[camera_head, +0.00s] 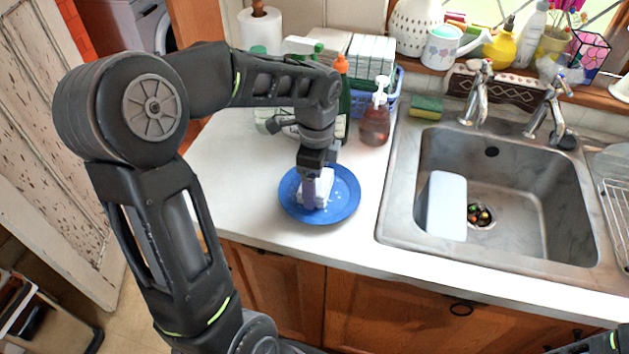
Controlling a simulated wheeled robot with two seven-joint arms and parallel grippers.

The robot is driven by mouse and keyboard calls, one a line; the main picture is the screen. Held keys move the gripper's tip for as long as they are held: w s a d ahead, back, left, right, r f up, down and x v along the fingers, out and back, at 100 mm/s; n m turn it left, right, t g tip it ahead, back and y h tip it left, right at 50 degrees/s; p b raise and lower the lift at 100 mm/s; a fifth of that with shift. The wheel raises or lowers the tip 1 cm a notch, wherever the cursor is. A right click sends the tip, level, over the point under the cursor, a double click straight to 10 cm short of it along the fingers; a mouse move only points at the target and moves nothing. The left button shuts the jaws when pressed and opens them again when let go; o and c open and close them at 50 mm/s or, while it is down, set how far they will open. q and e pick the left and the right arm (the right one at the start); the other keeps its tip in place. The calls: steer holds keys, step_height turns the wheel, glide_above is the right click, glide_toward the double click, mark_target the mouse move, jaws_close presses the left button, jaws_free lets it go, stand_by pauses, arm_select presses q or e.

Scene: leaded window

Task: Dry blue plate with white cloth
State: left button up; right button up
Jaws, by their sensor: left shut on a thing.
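A blue plate (343,203) lies flat on the white counter, left of the sink. A white cloth (326,186) is on the middle of the plate. My left gripper (314,196) points down over the plate and is shut on the cloth, which sits at the plate's surface. The gripper's fingers hide part of the cloth and plate. Small pale specks show on the plate near the cloth. Of my right arm only a dark part shows at the lower right corner; its gripper is out of view.
Behind the plate stand a red-brown soap bottle (375,122), a blue basket (392,95) and other bottles. A green and yellow sponge (426,107) lies by the sink (388,215). A white board (446,206) leans inside the sink. The counter (225,165) is clear left of the plate.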

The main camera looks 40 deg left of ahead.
arm_select(q)
steer(key=shift+w, duration=0.2)
steer(key=shift+s+f, duration=0.1)
steer(key=shift+s, duration=1)
steer(key=shift+w, duration=1.1)
